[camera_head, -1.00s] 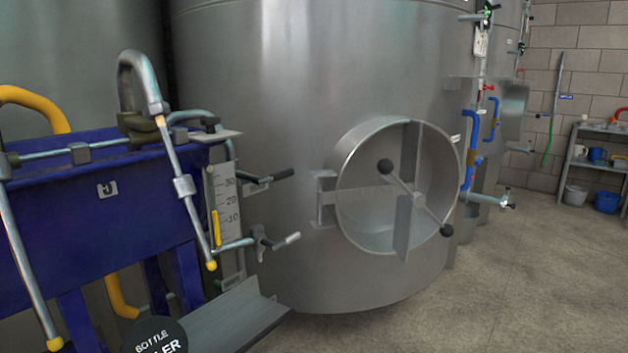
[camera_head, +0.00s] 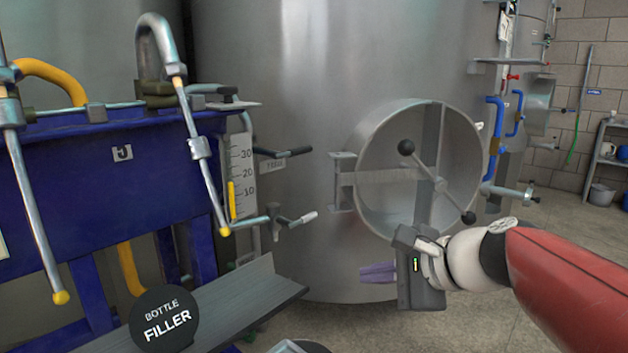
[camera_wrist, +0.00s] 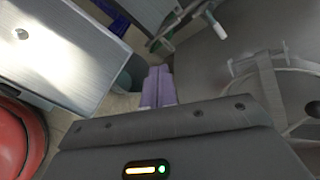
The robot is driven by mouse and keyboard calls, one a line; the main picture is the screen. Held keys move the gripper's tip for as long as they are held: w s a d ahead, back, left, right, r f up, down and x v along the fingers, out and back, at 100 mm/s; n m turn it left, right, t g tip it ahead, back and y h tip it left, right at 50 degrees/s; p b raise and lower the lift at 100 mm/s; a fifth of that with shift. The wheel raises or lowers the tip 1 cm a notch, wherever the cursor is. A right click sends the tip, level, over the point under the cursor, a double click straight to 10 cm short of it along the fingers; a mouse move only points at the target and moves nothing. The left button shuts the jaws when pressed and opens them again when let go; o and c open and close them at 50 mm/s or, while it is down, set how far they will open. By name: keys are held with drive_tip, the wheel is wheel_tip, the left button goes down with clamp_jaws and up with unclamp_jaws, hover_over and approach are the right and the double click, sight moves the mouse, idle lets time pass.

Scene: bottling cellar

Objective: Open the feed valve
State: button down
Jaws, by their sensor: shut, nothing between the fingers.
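A lever with a black grip (camera_head: 285,152) sticks out level to the right beside the sight gauge (camera_head: 241,178), in front of the big steel tank. A small plate (camera_head: 272,166) just under it seems to read FEED. A second lever with a white grip (camera_head: 302,219) sits lower on the same pipework; a white-tipped lever also shows at the top of the wrist view (camera_wrist: 216,26). My gripper (camera_head: 366,273) is shut and empty, with purple fingers pointing left, below and right of both levers and apart from them. Its fingers also show in the wrist view (camera_wrist: 158,78).
The blue bottle filler (camera_head: 100,170) with its spouts (camera_head: 193,130) stands at left, a metal shelf (camera_head: 245,300) and round sign (camera_head: 163,318) in front. The tank's round hatch (camera_head: 375,165) with a ball-ended handle is above my gripper. Open floor lies at right.

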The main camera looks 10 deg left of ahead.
drive_tip(key=w+a+r+m+t+y+b, duration=0.1)
drive_tip(key=w+a+r+m+y, duration=0.1)
drive_tip(key=w+m, duration=0.3)
drive_tip(key=w+a+r+m+t+y+b, duration=0.1)
drive_tip(key=w+a+r+m+t+y, duration=0.1)
drive_tip(key=w+m, duration=0.4)
drive_tip(key=w+a+r+y, duration=0.1)
drive_tip(key=w+r+y, duration=0.1)
drive_tip(key=w, duration=0.2)
drive_tip(key=shift+r+t+b, duration=0.3)
drive_tip(key=shift+b, duration=0.1)
drive_tip(key=shift+a, duration=0.2)
drive_tip(key=w+a+r+p, duration=0.1)
drive_tip(key=w+a+r, duration=0.3)
drive_tip(key=a, duration=0.5)
drive_tip(key=shift+w+r, duration=0.2)
drive_tip(key=shift+w, duration=0.45)
